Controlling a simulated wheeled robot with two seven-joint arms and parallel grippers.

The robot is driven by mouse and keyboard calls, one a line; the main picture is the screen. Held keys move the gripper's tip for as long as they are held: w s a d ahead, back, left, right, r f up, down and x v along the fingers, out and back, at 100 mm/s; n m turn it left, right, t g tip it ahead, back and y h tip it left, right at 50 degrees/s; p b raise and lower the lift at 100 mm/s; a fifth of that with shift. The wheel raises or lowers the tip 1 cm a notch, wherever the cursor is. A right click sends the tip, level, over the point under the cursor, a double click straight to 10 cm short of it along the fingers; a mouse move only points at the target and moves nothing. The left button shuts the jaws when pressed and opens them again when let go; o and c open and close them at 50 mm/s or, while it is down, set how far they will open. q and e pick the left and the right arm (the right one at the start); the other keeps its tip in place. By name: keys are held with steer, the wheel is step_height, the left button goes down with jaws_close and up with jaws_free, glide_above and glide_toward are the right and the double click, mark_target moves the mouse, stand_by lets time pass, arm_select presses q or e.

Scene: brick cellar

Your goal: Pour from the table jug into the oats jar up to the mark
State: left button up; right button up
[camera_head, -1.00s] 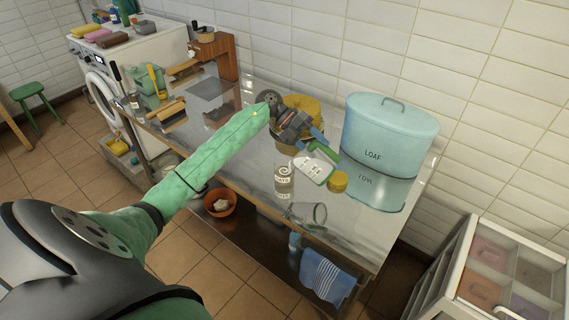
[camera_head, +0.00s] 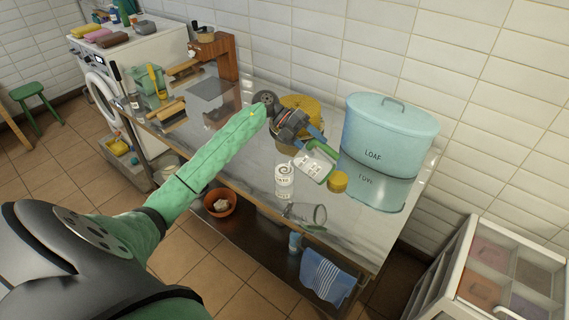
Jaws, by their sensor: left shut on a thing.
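My left arm reaches in from the left over the steel table. Its gripper (camera_head: 311,142) is shut on the green handle of a pale jug with dark marks (camera_head: 316,168). The jug is held tilted, its lower left end close to the top of a small whitish jar with dark lettering (camera_head: 284,182). This appears to be the oats jar; it stands upright on the table. I cannot make out the mark, the level inside or a stream. My right gripper is not in view.
A yellow lid (camera_head: 337,181) lies right of the jar. A clear glass vessel (camera_head: 306,214) is near the front edge. A blue LOAF bin (camera_head: 388,137) stands behind right. A yellow round thing (camera_head: 303,103) is behind my gripper. A blue striped towel (camera_head: 327,276) hangs below.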

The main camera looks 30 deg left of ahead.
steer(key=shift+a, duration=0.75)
